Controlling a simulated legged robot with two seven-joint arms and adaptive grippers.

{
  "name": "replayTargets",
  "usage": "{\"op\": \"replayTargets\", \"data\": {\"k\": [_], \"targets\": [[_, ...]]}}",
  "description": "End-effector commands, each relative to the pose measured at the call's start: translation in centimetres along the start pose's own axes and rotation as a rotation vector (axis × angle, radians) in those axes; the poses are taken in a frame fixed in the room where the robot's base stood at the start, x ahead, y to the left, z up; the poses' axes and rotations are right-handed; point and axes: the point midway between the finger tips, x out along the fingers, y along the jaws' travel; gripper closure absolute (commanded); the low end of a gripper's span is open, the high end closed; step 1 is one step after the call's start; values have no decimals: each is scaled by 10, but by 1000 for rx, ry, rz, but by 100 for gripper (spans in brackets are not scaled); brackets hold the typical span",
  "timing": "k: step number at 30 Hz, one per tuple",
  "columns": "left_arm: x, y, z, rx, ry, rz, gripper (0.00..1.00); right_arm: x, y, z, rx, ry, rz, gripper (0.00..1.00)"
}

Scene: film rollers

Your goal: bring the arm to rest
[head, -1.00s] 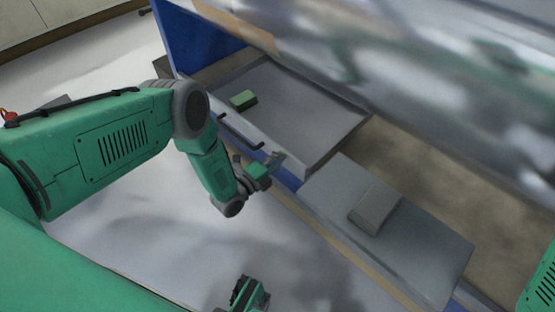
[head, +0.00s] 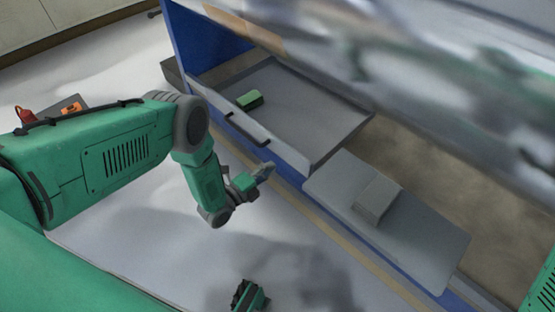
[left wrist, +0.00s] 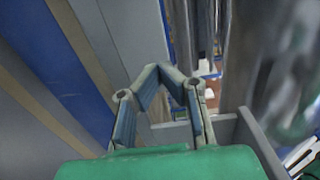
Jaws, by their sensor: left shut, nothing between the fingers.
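My left arm (head: 125,150) comes in from the left in the head view and bends down at the elbow. My left gripper (head: 266,171) is shut and empty, beside the front of the open grey drawer (head: 285,150), apart from its handle as far as I can see. In the left wrist view the fingertips (left wrist: 158,70) meet with nothing between them. The drawer's grey wall (left wrist: 172,134) shows beyond the fingers.
A green block (head: 250,99) lies in the drawer. A grey panel (head: 425,245) to its right bears a grey box (head: 376,200). A blurred metallic roller (head: 400,60) spans the upper right. The pale floor (head: 160,235) left of the blue cabinet side (head: 205,35) is open.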

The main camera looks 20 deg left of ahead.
Motion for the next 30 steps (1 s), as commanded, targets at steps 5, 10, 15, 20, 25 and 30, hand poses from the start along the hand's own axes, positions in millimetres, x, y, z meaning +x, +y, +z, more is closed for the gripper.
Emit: {"op": "replayTargets", "data": {"k": [5, 10, 15, 20, 25, 30], "targets": [[-33, -2, -1, -1, 0, 5, 100, -16, 0, 0, 0, -2, 0, 60], [-56, -1, 0, 0, 0, 3, 100, -23, 0, -1, 0, -2, 0, 60], [-64, 0, 0, 0, 0, 1, 100, -25, 0, -1, 0, -2, 0, 60], [-64, 0, 0, 0, 0, 1, 100, -24, 0, -1, 0, -2, 0, 60], [-62, 2, -3, -93, -20, 73, 100, -24, 0, 0, 0, -2, 0, 60], [-75, 9, -16, -488, -158, 369, 100, -24, 0, 0, 0, -2, 0, 60]]}}
